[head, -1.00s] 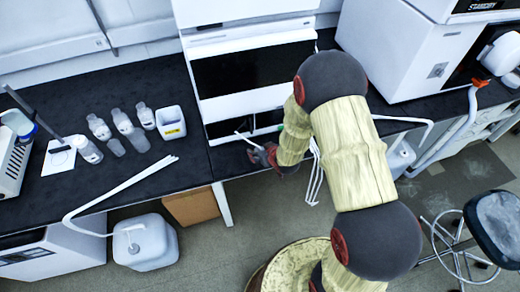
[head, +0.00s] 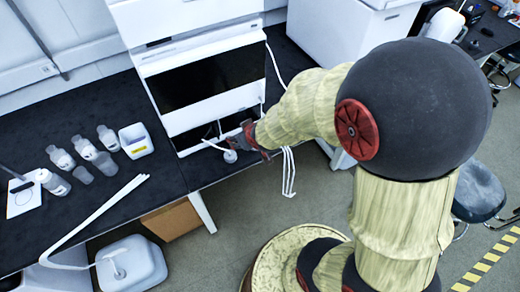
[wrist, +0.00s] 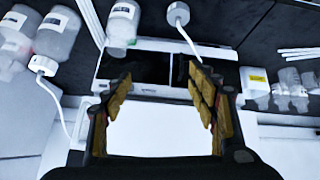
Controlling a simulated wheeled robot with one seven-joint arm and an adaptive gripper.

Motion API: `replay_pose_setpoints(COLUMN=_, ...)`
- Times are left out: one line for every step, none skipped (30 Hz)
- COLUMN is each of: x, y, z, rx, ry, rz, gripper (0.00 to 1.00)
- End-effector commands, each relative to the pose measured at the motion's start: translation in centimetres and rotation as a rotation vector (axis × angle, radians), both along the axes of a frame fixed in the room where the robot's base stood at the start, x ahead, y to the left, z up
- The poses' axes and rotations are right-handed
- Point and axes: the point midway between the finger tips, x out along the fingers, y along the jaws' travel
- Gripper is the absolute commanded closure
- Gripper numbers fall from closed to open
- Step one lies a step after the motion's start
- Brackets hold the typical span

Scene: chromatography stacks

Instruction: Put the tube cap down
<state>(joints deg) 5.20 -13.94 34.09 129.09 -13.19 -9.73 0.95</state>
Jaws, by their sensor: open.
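The tube cap (head: 230,156) is a small round white cap on a thin white tube. In the head view it is at the front edge of the black bench, just left of my gripper (head: 246,141). In the wrist view the cap (wrist: 178,12) is at the top centre, over the dark bench, beyond the fingertips. Its tube runs down towards the white instrument. My gripper (wrist: 160,74) is open, with nothing between its yellow-padded fingers. The cap looks apart from both fingers.
The white instrument stack (head: 205,85) stands behind the cap. Several bottles (head: 85,148) and a white box (head: 136,141) are on the bench at left. The wrist view shows another tube cap (wrist: 43,64) on a bottle. White tubes (head: 288,172) hang at the bench edge.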

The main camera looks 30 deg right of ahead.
Motion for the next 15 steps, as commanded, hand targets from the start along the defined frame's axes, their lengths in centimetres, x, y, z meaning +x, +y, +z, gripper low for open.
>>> replay_pose_setpoints(x=-0.7, y=0.0, z=3.8, rx=-0.008, ry=0.000, rz=-0.019, gripper=0.41)
replay_pose_setpoints(x=-1.5, y=-0.1, z=5.4, rx=-0.008, ry=0.012, rz=-0.032, gripper=0.41)
replay_pose_setpoints(x=-2.7, y=-0.1, z=7.6, rx=-0.008, ry=0.028, rz=-0.048, gripper=0.41)
replay_pose_setpoints(x=-3.8, y=0.0, z=9.1, rx=-0.005, ry=0.040, rz=-0.061, gripper=0.41)
replay_pose_setpoints(x=-4.9, y=0.1, z=10.7, rx=-0.001, ry=0.052, rz=-0.070, gripper=0.41)
replay_pose_setpoints(x=-6.6, y=0.4, z=12.6, rx=0.007, ry=0.069, rz=-0.083, gripper=0.41)
replay_pose_setpoints(x=-8.0, y=0.6, z=13.8, rx=0.013, ry=0.082, rz=-0.090, gripper=0.41)
replay_pose_setpoints(x=-9.4, y=0.8, z=15.0, rx=0.021, ry=0.094, rz=-0.097, gripper=0.41)
replay_pose_setpoints(x=-11.3, y=1.1, z=16.5, rx=0.032, ry=0.111, rz=-0.103, gripper=0.41)
replay_pose_setpoints(x=-12.6, y=1.4, z=17.4, rx=0.040, ry=0.123, rz=-0.107, gripper=0.41)
replay_pose_setpoints(x=-13.9, y=1.7, z=18.2, rx=0.048, ry=0.133, rz=-0.108, gripper=0.41)
replay_pose_setpoints(x=-15.6, y=2.1, z=19.0, rx=0.059, ry=0.148, rz=-0.110, gripper=0.41)
replay_pose_setpoints(x=-16.7, y=2.3, z=19.6, rx=0.067, ry=0.159, rz=-0.110, gripper=0.41)
replay_pose_setpoints(x=-17.8, y=2.5, z=20.0, rx=0.073, ry=0.168, rz=-0.109, gripper=0.41)
replay_pose_setpoints(x=-19.0, y=2.8, z=20.4, rx=0.081, ry=0.180, rz=-0.109, gripper=0.41)
